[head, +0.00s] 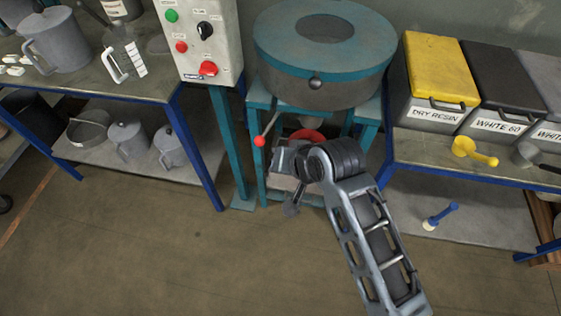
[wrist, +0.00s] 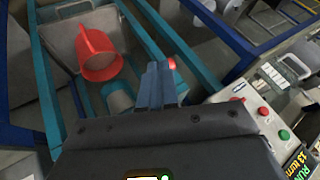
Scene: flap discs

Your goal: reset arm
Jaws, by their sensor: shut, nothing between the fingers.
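My gripper (head: 291,208) hangs in front of the teal machine stand in the head view, at the end of my bent arm. In the wrist view its two fingers (wrist: 160,84) are together, with nothing between them. The teal-rimmed round drum (head: 322,55) sits on the stand (head: 247,150) behind my arm. A red container (wrist: 98,52) is inside the stand's frame, apart from the fingers; in the head view its red top (head: 307,136) is partly hidden by my arm. A red lever knob (wrist: 171,63) appears just beyond the fingertips.
A control box (head: 207,40) stands left of the drum. A left bench (head: 130,80) holds grey jugs. A right bench (head: 400,145) holds labelled bins, a yellow scoop (head: 472,152) and a blue-handled tool (head: 440,215) below. The floor in front (head: 150,250) is clear.

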